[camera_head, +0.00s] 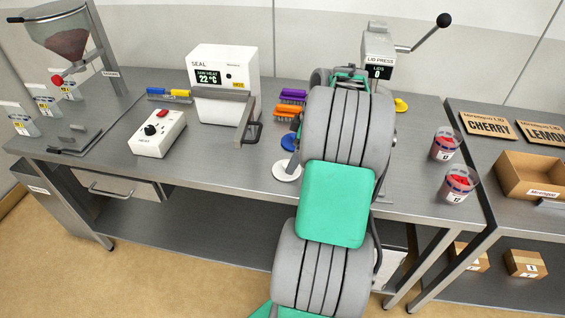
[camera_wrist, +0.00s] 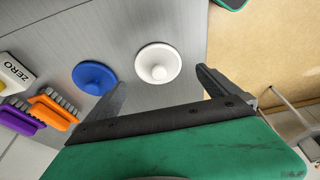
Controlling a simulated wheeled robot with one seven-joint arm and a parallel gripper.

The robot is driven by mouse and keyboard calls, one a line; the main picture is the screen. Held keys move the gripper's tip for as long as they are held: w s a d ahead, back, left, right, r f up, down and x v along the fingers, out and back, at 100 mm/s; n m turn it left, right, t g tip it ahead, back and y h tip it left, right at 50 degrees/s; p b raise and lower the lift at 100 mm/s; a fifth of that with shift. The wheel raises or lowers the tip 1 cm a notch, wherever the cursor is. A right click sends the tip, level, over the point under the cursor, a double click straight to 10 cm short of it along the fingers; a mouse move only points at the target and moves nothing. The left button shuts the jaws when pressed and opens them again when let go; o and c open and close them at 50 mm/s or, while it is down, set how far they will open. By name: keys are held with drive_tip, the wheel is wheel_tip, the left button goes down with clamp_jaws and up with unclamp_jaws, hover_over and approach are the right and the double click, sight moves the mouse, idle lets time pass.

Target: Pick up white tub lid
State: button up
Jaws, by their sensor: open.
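The white tub lid (camera_head: 287,170) lies flat on the steel bench near its front edge, partly beside my arm in the head view. In the wrist view the white lid (camera_wrist: 158,63) is a round disc with a raised knob, just beyond the fingertips and roughly between their lines. My gripper (camera_wrist: 160,82) is open and empty, its two dark fingers spread apart. In the head view my gripper is hidden behind my own arm. A blue lid (camera_wrist: 94,77) lies left of the white one in the wrist view, close beside it; it also shows in the head view (camera_head: 289,142).
Orange (camera_wrist: 52,108) and purple (camera_wrist: 20,118) brushes lie beyond the blue lid. The seal machine (camera_head: 224,80) stands to the left and the lid press (camera_head: 378,55) behind my arm. Two tubs (camera_head: 446,145) stand at the right. The bench's front edge is close to the white lid.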

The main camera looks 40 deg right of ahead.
sight(278, 170)
drive_tip(key=x, duration=0.2)
drive_tip(key=p+x, duration=0.1)
drive_tip(key=x, duration=0.3)
drive_tip(key=shift+w+r, duration=0.1)
drive_tip(key=shift+w, duration=0.2)
drive_tip(key=c, duration=1.2)
drive_tip(key=shift+r, duration=0.1)
